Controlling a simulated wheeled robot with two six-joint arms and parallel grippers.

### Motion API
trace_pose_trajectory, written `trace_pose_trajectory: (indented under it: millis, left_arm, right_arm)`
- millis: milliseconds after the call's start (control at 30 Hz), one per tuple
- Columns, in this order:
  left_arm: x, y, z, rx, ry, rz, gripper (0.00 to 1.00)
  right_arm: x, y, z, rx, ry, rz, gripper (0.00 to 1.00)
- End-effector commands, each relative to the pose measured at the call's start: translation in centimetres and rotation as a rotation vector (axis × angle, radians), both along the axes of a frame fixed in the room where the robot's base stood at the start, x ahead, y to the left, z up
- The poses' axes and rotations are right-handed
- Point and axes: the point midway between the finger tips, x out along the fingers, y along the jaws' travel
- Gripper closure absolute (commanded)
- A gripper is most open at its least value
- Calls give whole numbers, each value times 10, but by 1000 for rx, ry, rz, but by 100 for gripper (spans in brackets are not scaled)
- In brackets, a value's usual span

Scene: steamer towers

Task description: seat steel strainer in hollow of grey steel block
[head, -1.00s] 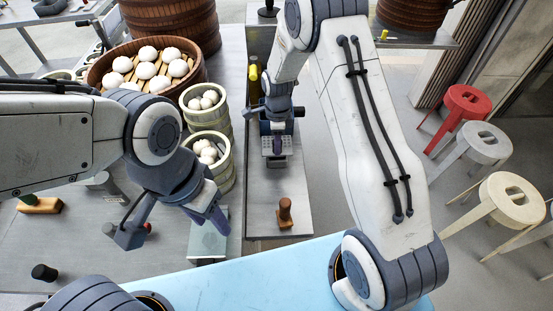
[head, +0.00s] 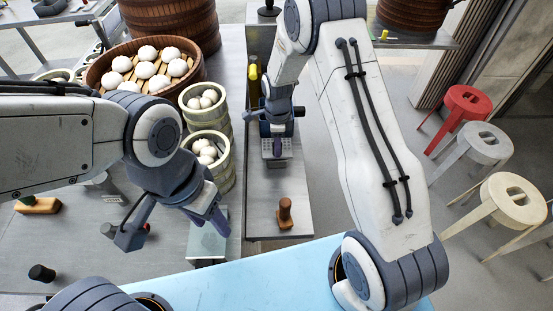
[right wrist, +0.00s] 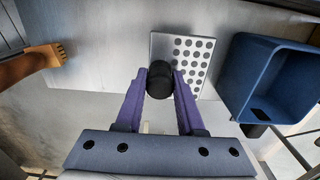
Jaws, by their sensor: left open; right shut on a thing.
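The steel strainer shows as a flat plate with rows of round holes (right wrist: 195,62) in the right wrist view. My right gripper (right wrist: 160,80) is shut on its black knob, with a purple finger on each side. In the head view the right gripper (head: 277,147) is over the narrow grey counter, and the strainer is small and partly covered there. My left gripper (head: 172,225) is open and empty above the left steel table. A pale grey box-shaped block (head: 208,243) is beside it near the table's front edge; I cannot make out a hollow in it.
A blue bin (right wrist: 270,80) stands to the right of the strainer in the right wrist view. A brown-handled brush (right wrist: 35,63) lies to the left. Bamboo steamers with buns (head: 208,150) stand left of the counter. Stools (head: 485,143) stand at the right.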

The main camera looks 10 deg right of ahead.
Motion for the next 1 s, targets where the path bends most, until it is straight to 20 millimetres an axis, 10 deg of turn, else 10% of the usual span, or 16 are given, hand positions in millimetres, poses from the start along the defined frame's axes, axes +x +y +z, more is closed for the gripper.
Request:
trace_pose_trajectory:
  millis: [1000]
  left_arm:
    - [0, 0, -8, 0, 0, 0, 50]
  right_arm:
    - [0, 0, -13, 0, -1, 0, 100]
